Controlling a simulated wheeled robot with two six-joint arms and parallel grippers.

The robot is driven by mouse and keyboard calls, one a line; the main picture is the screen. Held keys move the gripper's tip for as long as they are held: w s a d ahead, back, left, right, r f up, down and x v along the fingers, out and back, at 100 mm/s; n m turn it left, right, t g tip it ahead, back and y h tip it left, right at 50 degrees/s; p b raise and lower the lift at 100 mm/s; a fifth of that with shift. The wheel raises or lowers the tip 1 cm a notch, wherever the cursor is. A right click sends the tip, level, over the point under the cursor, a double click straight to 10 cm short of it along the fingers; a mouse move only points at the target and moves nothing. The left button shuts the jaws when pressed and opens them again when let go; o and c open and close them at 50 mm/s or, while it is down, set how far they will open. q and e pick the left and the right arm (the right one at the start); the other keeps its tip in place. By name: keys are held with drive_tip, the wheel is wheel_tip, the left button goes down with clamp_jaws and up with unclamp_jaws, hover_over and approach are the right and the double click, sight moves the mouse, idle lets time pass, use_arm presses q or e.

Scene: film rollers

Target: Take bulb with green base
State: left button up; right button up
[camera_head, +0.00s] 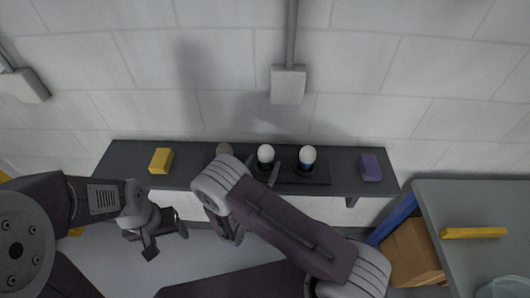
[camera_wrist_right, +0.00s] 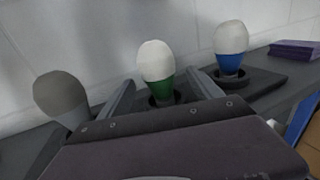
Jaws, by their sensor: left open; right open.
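The bulb with the green base (camera_wrist_right: 156,72) stands upright in a round holder in the right wrist view, with a white top. It also shows in the head view (camera_head: 265,154), where its base is mostly hidden. My right gripper (camera_head: 266,174) is open, with one finger on each side of the green base; I cannot tell whether they touch it. The fingers also show in the right wrist view (camera_wrist_right: 158,97). My left gripper (camera_head: 165,240) is open and empty, low in front of the shelf at the left.
A blue-based bulb (camera_wrist_right: 231,50) stands to the right and a grey bulb (camera_wrist_right: 62,98) to the left. The dark shelf (camera_head: 125,165) also holds a yellow block (camera_head: 160,161) and a purple block (camera_head: 370,167). A grey table (camera_head: 450,205) is at right.

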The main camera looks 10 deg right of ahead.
sight(269, 150)
drive_tip(key=shift+w+d+r, duration=0.15)
drive_tip(key=shift+d+r, duration=0.05)
drive_tip(key=shift+r, duration=0.15)
drive_tip(key=p+x, duration=0.2)
drive_tip(key=x, duration=0.3)
drive_tip(key=shift+w+d, duration=0.1)
drive_tip(key=shift+w, duration=0.25)
use_arm(q)
drive_tip(key=r, duration=0.3)
drive_tip(key=shift+s+a, duration=0.15)
drive_tip(key=shift+s, duration=0.25)
use_arm(e)
drive_tip(key=shift+s, duration=0.1)
drive_tip(key=shift+c, duration=1.2)
drive_tip(key=c, duration=1.2)
drive_tip(key=shift+c, duration=0.3)
drive_tip(key=shift+r, duration=0.1)
